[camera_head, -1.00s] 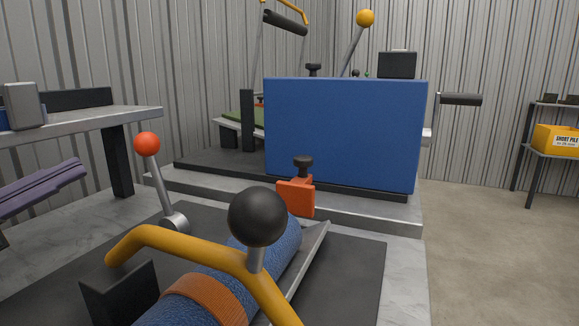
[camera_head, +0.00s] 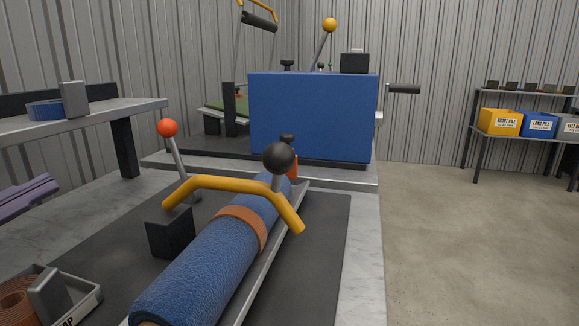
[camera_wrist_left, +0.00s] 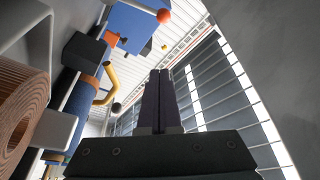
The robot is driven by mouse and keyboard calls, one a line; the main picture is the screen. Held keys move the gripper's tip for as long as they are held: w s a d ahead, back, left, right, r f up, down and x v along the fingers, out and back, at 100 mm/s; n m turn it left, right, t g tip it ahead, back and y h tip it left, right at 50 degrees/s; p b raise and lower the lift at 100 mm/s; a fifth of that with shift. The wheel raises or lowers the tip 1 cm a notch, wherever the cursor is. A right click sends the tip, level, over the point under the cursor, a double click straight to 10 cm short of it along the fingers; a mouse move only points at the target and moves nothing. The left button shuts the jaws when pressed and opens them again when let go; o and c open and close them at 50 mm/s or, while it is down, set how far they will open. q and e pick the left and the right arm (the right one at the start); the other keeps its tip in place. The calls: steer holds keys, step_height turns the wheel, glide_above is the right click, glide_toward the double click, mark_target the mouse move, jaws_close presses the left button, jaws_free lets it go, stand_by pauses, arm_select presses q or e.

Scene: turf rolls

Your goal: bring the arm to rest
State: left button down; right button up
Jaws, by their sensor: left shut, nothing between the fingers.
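My left gripper (camera_head: 48,186) shows at the left edge of the head view as purple fingers pressed together, with nothing between them. In the left wrist view its dark fingers (camera_wrist_left: 159,85) point up the picture, shut and empty. The gripper is apart from the blue turf roll (camera_head: 205,265), which lies with a brown band (camera_head: 243,224) around it on the dark mat (camera_head: 325,225). My right gripper is not in view.
A yellow bar (camera_head: 235,184) with a black knob (camera_head: 279,158) crosses over the roll. A red-knobbed lever (camera_head: 168,128) stands behind it. A tray (camera_head: 88,306) is at lower left, a bench (camera_head: 90,113) above. A blue panel (camera_head: 312,118) stands behind; floor (camera_head: 450,230) is clear at right.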

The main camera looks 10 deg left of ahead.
arm_select(q)
steer(key=s+d+f+n+g+y+p, duration=0.1)
steer(key=s+d+n+g+y+p, duration=0.1)
steer(key=d+n+g+y+p, duration=0.55)
steer(key=s+d+r+n+g+p, duration=0.2)
steer(key=s+d+r+g+p, duration=0.15)
steer(key=s, duration=0.25)
steer(key=s+d+r+n+g+p, duration=0.1)
steer(key=s+d+r+g+p, duration=0.15)
steer(key=s+p, duration=0.3)
steer(key=s+d+r+n+g+p, duration=0.2)
steer(key=s+d+p, duration=0.15)
steer(key=s, duration=0.35)
step_height(320, 180, up, 36)
steer(key=p, duration=3.7)
steer(key=shift+s+d+r, duration=0.2)
steer(key=shift+d+r, duration=0.05)
